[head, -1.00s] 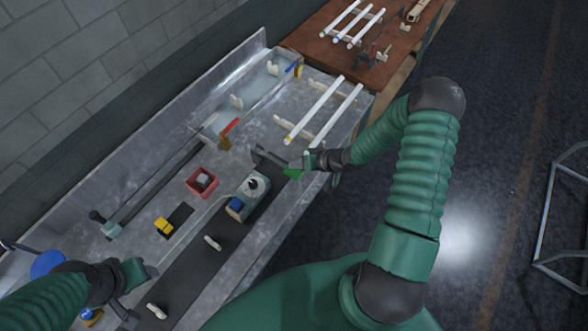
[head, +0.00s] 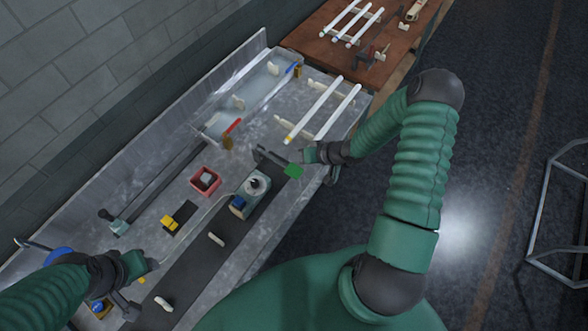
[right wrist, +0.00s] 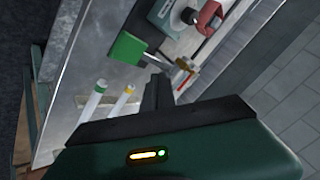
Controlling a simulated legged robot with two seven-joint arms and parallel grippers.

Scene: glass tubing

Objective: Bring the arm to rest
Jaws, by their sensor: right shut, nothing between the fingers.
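My right gripper (head: 300,157) is over the right part of the metal bench (head: 262,215), near a green square piece (head: 293,171). In the right wrist view its dark fingers (right wrist: 157,88) are together with nothing between them. The green piece (right wrist: 128,48) lies just beyond the fingertips there; I cannot tell whether they touch. My left gripper (head: 148,264) is low at the left, over the near left end of the bench. Its fingers are too small to read.
Two white tubes (head: 318,108) lie on supports at the bench's far right. A grey device with a round knob (head: 257,184), a red box (head: 205,181) and a yellow block (head: 169,223) stand mid-bench. A brown table (head: 300,38) holds more tubes.

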